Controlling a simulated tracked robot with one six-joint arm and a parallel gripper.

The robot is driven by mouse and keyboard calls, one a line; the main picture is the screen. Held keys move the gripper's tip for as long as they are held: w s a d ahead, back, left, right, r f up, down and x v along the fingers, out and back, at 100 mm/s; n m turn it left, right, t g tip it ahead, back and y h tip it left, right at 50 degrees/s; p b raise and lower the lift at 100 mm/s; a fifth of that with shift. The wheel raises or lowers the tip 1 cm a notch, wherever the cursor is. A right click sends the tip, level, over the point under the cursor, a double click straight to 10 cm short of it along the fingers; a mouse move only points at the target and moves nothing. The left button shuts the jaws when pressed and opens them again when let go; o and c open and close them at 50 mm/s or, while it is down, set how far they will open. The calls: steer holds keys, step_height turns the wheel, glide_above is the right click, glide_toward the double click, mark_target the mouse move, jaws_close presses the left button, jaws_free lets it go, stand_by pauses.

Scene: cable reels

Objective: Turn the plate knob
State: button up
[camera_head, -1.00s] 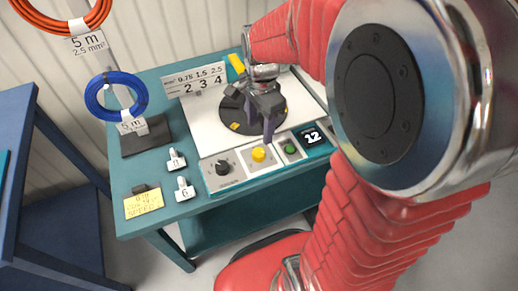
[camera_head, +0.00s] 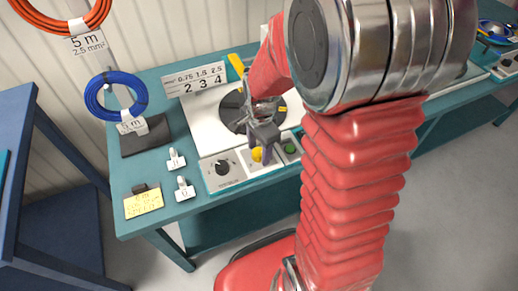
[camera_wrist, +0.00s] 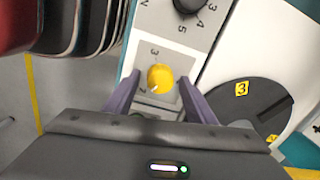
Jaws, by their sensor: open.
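A round yellow knob (camera_head: 257,154) sits on a small grey panel at the bench's front edge. In the wrist view the yellow knob (camera_wrist: 161,78) has a white pointer mark toward its lower left, near the 2, with a 3 printed above it. My gripper (camera_head: 261,148) is over this panel, its fingers pointing down. In the wrist view my gripper (camera_wrist: 159,80) is open, with one purple finger on each side of the yellow knob. Whether the fingers touch it I cannot tell. A black knob (camera_head: 222,167) on the panel to the left also has numbers around it.
A dark round plate (camera_head: 233,106) with yellow number tags lies behind the panels. A green button (camera_head: 290,147) is right of the yellow knob.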

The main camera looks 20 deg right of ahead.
steer(key=c, duration=1)
steer(key=shift+c, duration=0.2)
steer(key=shift+n, duration=0.3)
steer(key=n, duration=0.9)
steer(key=shift+w+n, duration=0.15)
steer(key=shift+n, duration=0.15)
steer(key=n, duration=1.3)
steer(key=shift+w+a+r+n+g, duration=0.1)
steer(key=shift+a+n+g, duration=0.05)
steer(key=shift+n+g, duration=0.15)
